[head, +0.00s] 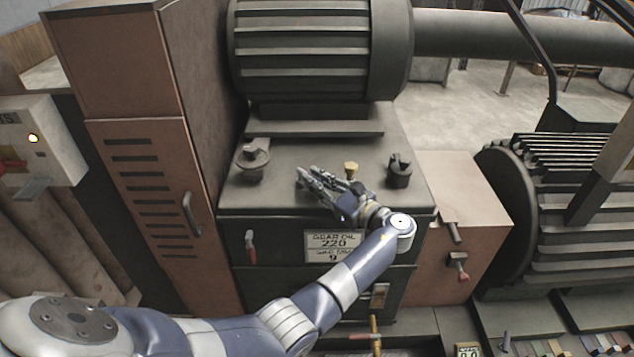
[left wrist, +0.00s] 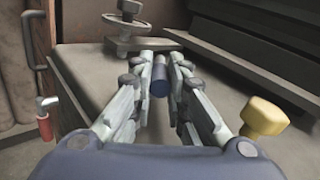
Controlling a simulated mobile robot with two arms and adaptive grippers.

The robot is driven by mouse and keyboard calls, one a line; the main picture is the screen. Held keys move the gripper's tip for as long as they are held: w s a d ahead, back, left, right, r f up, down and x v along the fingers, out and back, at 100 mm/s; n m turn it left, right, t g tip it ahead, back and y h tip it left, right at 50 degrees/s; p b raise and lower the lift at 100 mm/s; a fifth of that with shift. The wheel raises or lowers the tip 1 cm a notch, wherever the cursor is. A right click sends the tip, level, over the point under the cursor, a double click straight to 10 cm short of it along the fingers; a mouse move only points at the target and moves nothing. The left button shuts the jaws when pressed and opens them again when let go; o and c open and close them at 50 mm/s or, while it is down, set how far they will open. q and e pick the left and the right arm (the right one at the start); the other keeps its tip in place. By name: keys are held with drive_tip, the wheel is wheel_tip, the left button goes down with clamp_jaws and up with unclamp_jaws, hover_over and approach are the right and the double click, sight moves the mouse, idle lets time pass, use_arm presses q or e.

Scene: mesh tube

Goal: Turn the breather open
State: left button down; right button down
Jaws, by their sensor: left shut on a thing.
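My left gripper (head: 304,177) is over the top of the dark gear oil box (head: 284,202). In the left wrist view the gripper (left wrist: 160,72) is shut on a dark blue cylinder (left wrist: 160,78), seen nearly end-on between its fingers. A grey round fitting with a raised handle-like top (left wrist: 131,24) stands beyond the fingertips; it also shows in the head view (head: 252,160), left of the gripper. A yellow cap (left wrist: 264,117) is to the right of the fingers and also shows in the head view (head: 351,167). I cannot tell which part is the breather. My right gripper is not in view.
A large ribbed motor (head: 305,50) stands behind the box top. A dark fitting (head: 399,171) is at the box top's right. A brown cabinet (head: 150,170) stands at the left. Red-handled valves (head: 250,247) are on the front face.

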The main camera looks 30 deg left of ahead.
use_arm(q)
drive_tip(key=c, duration=1.5)
unclamp_jaws()
drive_tip(key=shift+f, duration=0.1)
drive_tip(key=shift+c, duration=0.2)
drive_tip(key=shift+d, duration=0.1)
drive_tip(key=v, duration=0.7)
drive_tip(key=shift+d, duration=0.1)
